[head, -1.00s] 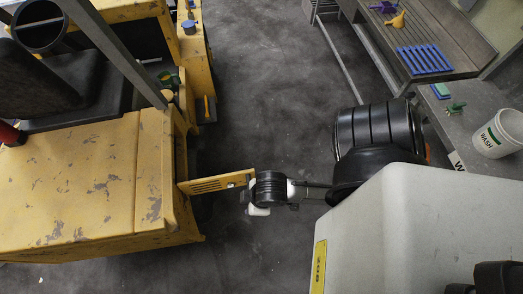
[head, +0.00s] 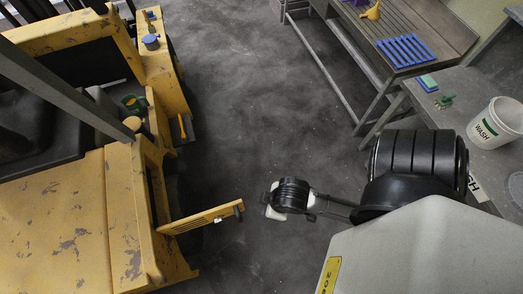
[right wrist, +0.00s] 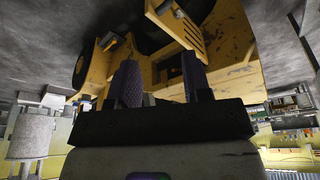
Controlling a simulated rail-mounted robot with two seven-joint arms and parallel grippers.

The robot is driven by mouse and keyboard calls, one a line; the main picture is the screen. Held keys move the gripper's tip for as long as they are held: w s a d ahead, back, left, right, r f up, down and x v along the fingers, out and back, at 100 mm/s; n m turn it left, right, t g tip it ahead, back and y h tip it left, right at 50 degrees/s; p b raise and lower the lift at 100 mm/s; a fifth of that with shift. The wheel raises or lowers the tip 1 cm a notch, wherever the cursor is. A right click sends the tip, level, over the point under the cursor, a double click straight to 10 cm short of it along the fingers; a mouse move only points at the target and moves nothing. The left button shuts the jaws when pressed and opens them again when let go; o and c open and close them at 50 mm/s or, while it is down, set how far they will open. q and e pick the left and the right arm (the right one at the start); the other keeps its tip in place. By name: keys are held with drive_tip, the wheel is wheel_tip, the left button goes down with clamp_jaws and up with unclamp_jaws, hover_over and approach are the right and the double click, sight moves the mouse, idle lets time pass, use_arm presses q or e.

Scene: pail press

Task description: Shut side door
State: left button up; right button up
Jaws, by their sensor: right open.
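The side door (head: 203,217) is a narrow yellow slotted panel. In the head view it stands open, sticking out to the right from the yellow vehicle (head: 75,215), with a dark latch piece at its free end. It also shows at the top of the right wrist view (right wrist: 178,24). My right gripper (head: 269,208) is just right of the door's free end, with a small gap between them. In the right wrist view its two dark fingers (right wrist: 162,80) are apart with nothing between them. My left gripper is in neither current view.
The grey floor (head: 240,110) is clear beyond the door. A slatted bench (head: 440,30) with a blue rack (head: 407,51) stands at the back right. A white wash pail (head: 497,125) sits on a grey table at the right.

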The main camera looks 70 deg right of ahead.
drive_tip(key=a+f+t+y+b, duration=0.2)
drive_tip(key=a+f+b, duration=0.2)
drive_tip(key=f+b, duration=0.65)
drive_tip(key=a+f+t+y+b, duration=0.15)
drive_tip(key=a+f+b, duration=0.3)
drive_tip(key=f, duration=1.05)
drive_tip(key=a+f+t+y+b, duration=0.2)
drive_tip(key=a+f+y+b, duration=0.15)
drive_tip(key=f+b, duration=0.7)
drive_tip(key=w+d+r+m+t+h+p, duration=0.2)
drive_tip(key=w+d+r+t+h, duration=0.1)
drive_tip(key=d+t+h, duration=0.5)
drive_tip(key=shift+w+d+m+t+p, duration=0.2)
drive_tip(key=shift+m+t+p, duration=0.15)
drive_tip(key=shift+t, duration=0.2)
